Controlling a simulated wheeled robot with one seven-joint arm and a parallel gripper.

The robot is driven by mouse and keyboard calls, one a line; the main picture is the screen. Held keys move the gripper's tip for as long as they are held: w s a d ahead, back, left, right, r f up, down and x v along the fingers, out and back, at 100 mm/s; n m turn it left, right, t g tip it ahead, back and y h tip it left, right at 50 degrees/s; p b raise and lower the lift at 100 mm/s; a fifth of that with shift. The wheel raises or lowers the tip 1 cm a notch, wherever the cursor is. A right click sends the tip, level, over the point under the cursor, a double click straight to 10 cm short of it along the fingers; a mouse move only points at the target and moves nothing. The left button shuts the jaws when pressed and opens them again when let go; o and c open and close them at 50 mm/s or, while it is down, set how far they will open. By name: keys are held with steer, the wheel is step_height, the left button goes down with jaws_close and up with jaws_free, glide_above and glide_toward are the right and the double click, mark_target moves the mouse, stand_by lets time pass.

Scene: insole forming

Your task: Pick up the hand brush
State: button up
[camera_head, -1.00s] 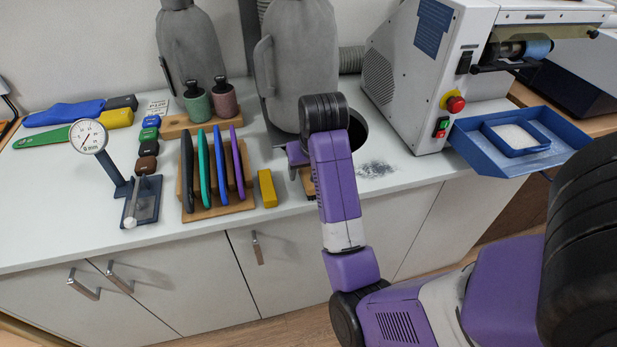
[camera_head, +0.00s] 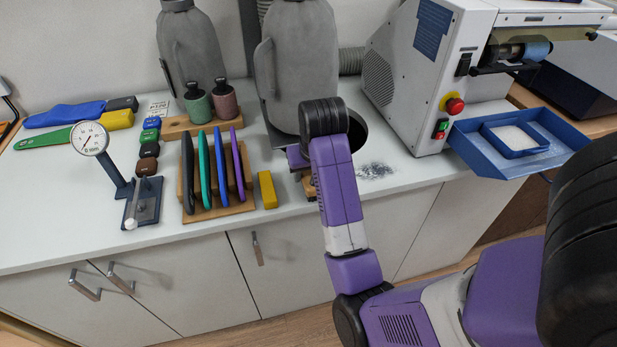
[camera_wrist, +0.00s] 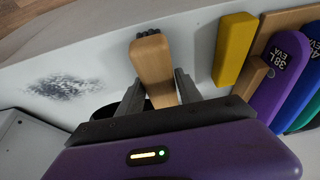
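The hand brush (camera_wrist: 153,65) shows in the wrist view as a light wooden body with dark bristles showing at its far end. It lies on the white worktop near the front edge. My gripper (camera_wrist: 158,85) is open, with one grey finger on each side of the brush. A narrow gap shows by the right finger; whether the left finger touches the brush I cannot tell. In the head view my arm covers most of the brush and the gripper; only a small wooden part (camera_head: 308,184) shows beside the purple wrist.
A yellow block (camera_head: 267,189) and a wooden rack (camera_head: 228,211) of coloured insoles stand left of the gripper. A grey canister-like bag (camera_head: 303,70) and a dark round opening (camera_head: 357,130) are behind it. Grey dust (camera_head: 376,170) and a grinding machine (camera_head: 425,85) are to the right.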

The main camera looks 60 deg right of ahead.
jaws_close()
steer(key=shift+r, duration=0.1)
steer(key=shift+r+b, duration=0.1)
steer(key=shift+b, duration=0.3)
step_height(320, 180, up, 20)
steer(key=p, duration=1.4)
steer(key=shift+r, duration=0.1)
jaws_free()
jaws_close()
